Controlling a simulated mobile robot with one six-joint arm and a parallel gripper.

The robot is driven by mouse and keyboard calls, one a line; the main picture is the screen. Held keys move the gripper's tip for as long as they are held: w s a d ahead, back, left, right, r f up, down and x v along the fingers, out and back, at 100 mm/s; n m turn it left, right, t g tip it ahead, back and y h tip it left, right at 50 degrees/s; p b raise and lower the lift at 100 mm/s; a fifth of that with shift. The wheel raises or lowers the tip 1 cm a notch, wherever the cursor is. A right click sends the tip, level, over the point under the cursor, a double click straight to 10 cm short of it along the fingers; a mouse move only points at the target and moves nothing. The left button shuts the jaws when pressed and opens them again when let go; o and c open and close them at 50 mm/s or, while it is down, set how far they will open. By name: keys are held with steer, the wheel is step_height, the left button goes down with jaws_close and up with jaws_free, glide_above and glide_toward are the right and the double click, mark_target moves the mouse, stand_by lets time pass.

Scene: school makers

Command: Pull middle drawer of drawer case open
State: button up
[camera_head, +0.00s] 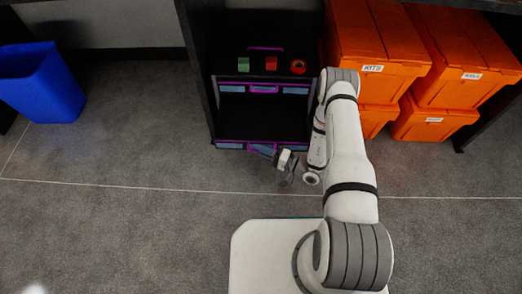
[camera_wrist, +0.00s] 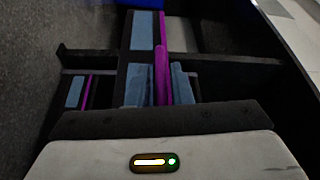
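The black drawer case (camera_head: 315,85) stands under the table, with purple handles and blue-grey front panels. A drawer front shows below its items (camera_head: 263,89). Lower and nearer, a front I take for the middle drawer (camera_head: 231,146) stands well out, with its dark, empty-looking inside behind it. My gripper (camera_head: 264,150) is at this front. In the wrist view its blue-grey fingers stand either side of a purple handle (camera_wrist: 160,75) and look closed on it; finger contact is partly hidden. Another front, seemingly lower (camera_wrist: 75,92), shows beside it.
A green block (camera_head: 243,64), a red block (camera_head: 271,63) and a red roll (camera_head: 298,67) sit at the case's upper level. Orange crates (camera_head: 375,50) stand close on the right. A blue bin (camera_head: 40,85) stands far left. Carpet in front is clear.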

steer(key=shift+o, duration=1.2)
steer(key=p+v, duration=0.2)
steer(key=v, duration=0.5)
steer(key=shift+s+d, duration=0.15)
steer(key=shift+d, duration=0.2)
